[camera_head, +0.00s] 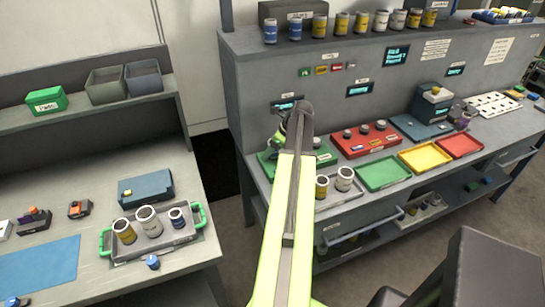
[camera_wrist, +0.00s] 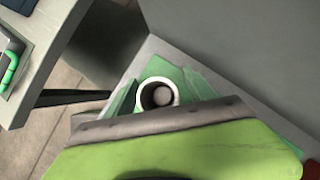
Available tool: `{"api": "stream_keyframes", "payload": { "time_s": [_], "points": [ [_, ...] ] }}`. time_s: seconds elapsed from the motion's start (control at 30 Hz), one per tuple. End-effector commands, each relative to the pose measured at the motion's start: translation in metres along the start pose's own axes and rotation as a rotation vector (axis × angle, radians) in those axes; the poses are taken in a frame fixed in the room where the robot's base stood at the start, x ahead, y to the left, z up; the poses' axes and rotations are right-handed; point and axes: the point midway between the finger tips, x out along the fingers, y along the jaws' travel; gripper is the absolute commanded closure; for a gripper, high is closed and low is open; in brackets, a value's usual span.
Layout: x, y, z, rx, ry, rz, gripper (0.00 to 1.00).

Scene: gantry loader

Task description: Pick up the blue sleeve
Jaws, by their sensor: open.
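My gripper (camera_head: 278,140) is at the far end of my lime-green arm, over the green fixture (camera_head: 325,157) on the right bench. The arm hides much of it; it is open. In the wrist view a white-rimmed sleeve (camera_wrist: 143,95) stands upright among green surfaces, with a pale round knob inside its ring. Its side colour is hidden.
A red fixture (camera_head: 365,147) with several knobs stands right of the green one. Green (camera_head: 384,174), yellow (camera_head: 424,157) and red (camera_head: 459,145) trays line the right bench. A gap separates the benches.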

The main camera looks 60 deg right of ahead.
Motion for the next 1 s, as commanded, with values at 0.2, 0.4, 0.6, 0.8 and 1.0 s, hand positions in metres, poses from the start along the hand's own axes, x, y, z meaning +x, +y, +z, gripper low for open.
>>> {"api": "stream_keyframes", "payload": {
  "time_s": [0.2, 0.4, 0.6, 0.8, 1.0],
  "points": [
    [0.0016, 0.0002, 0.0009, 0.000, 0.000, 0.000, 0.38],
    [0.0016, 0.0004, 0.0011, -0.001, 0.000, 0.000, 0.64],
    [0.0017, 0.0005, 0.0012, -0.001, 0.000, 0.001, 0.90],
    [0.0019, 0.0007, 0.0014, -0.002, 0.000, 0.001, 1.00],
    [0.0019, 0.0009, 0.0017, -0.002, -0.001, 0.001, 1.00]
  ]
}}
